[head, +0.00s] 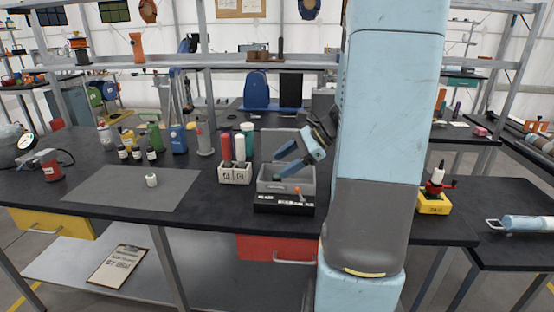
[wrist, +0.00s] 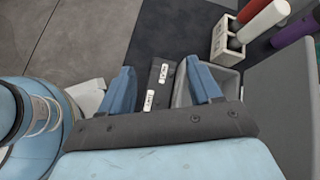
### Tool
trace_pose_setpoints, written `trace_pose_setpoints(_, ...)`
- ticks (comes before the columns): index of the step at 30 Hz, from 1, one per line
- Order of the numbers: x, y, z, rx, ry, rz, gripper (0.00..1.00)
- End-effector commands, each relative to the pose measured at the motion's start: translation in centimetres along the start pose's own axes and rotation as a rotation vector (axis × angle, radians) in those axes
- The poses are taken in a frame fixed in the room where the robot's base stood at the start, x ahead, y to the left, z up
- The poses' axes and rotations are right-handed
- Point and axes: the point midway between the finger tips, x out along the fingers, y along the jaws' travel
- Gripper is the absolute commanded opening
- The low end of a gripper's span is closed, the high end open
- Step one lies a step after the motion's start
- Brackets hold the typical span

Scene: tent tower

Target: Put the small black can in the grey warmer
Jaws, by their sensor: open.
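The grey warmer (head: 266,184) stands on the black bench with its lid (head: 285,145) raised behind it. Its grey wall shows in the wrist view (wrist: 229,80), beside a dark front panel with white labels (wrist: 158,88). My gripper (head: 280,160) is open above the warmer, and its two blue fingers spread apart in the wrist view (wrist: 160,68). Several small dark containers with pale labels (head: 137,153) stand at the back left; I cannot tell whether one is the small black can. Much of the warmer's inside is hidden.
A white caddy (head: 235,175) with red, green and white bottles stands just left of the warmer. A small white can (head: 151,180) stands on a grey mat (head: 105,190) further left. A yellow box (head: 433,204) sits at the right. The mat is otherwise clear.

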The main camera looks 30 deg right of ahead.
Motion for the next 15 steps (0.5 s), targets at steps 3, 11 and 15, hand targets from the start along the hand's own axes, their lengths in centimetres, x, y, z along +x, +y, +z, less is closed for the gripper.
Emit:
trace_pose_setpoints(3,0.7,2.0,3.7,-0.202,0.078,0.095,0.63)
trace_pose_setpoints(11,0.8,6.7,9.3,-0.637,0.241,0.273,0.63)
trace_pose_setpoints(15,0.3,9.0,11.6,-0.876,0.328,0.354,0.63)
